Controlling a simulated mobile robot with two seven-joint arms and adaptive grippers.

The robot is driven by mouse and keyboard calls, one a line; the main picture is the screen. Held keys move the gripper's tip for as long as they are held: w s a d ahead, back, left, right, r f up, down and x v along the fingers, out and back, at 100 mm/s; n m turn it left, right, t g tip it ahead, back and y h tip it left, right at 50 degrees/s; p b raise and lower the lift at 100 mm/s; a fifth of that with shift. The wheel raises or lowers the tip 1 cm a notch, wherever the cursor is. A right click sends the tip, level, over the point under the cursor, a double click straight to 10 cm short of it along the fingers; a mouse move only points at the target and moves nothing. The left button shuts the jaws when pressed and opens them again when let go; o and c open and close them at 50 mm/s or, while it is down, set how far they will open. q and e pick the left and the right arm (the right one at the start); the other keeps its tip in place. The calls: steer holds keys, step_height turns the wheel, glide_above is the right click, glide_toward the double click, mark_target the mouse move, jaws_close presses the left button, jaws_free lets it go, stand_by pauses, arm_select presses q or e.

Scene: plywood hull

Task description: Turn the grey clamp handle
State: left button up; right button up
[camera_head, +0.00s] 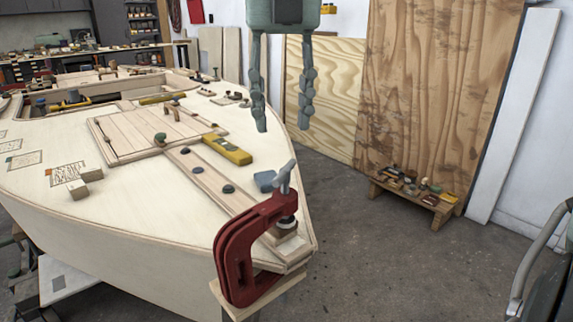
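The grey clamp handle (285,177) is at the top of the red C-clamp (236,255), its bar tilted. The clamp grips the near corner of the plywood hull (135,215), with a wood block under its jaw. My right gripper (283,127) hangs from the top of the view, fingers pointing down and spread apart, with nothing between them. In the picture it is above the handle, with a visible gap between fingertips and handle. My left gripper does not show.
A low wooden bench (410,197) with small items stands by large plywood sheets (430,90). The grey floor (400,270) right of the hull is mostly clear.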

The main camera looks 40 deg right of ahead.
mark_target(285, 169)
steer(key=shift+d+f+m, duration=0.1)
steer(key=shift+f+m, duration=0.15)
steer(key=shift+m, duration=0.65)
step_height(285, 169, down, 8)
steer(key=shift+r, duration=0.2)
steer(key=shift+c, duration=0.2)
jaws_close()
